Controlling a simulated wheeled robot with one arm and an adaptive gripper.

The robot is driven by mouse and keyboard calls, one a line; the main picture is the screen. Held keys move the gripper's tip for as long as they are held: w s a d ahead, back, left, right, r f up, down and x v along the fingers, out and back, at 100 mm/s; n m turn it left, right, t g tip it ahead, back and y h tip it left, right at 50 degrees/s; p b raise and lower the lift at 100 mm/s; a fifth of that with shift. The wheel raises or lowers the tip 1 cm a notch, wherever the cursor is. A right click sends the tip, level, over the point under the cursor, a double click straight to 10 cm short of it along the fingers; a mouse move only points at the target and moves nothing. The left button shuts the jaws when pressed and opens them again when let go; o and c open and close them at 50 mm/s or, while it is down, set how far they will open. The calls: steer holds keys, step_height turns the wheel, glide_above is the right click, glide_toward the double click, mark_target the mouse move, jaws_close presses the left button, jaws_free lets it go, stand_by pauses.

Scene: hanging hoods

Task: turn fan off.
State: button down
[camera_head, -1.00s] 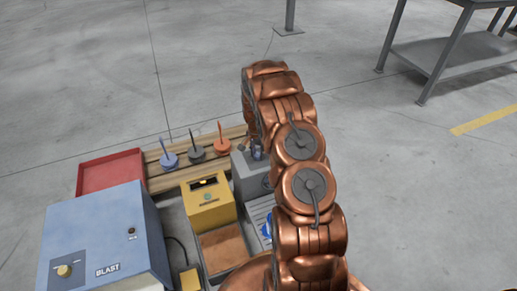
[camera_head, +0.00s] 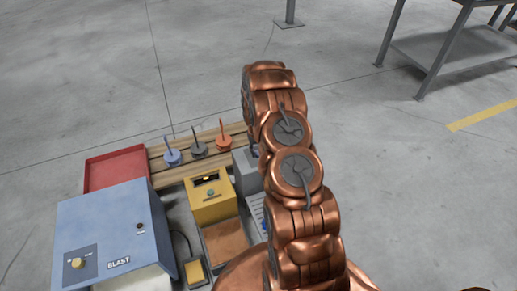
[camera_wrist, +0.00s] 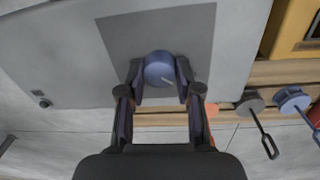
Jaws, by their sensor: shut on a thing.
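A grey box (camera_head: 243,181) stands right of the yellow box, partly hidden behind my arm. In the wrist view its grey face (camera_wrist: 70,60) carries a darker panel (camera_wrist: 190,25) with a round blue knob (camera_wrist: 159,70). A thin light mark on the knob points to the lower right. My gripper (camera_wrist: 160,84) is shut on the knob, one finger at each side. In the head view the knob and my fingertips are hidden by my arm. I see no label that reads fan.
A yellow box (camera_head: 209,203), a blue box marked BLAST (camera_head: 110,228) with a yellow knob (camera_head: 77,263), and a red tray (camera_head: 115,168) stand to the left. Blue, dark and orange hooked pieces (camera_head: 198,147) stand on wooden slats behind. Open floor lies beyond.

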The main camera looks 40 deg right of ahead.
steer(key=shift+s+a+n, duration=0.1)
steer(key=shift+n, duration=0.8)
steer(key=c, duration=0.8)
jaws_free()
steer(key=shift+r, duration=0.15)
steer(key=r, duration=1.1)
steer(key=shift+a+r, duration=0.25)
steer(key=shift+r, duration=0.1)
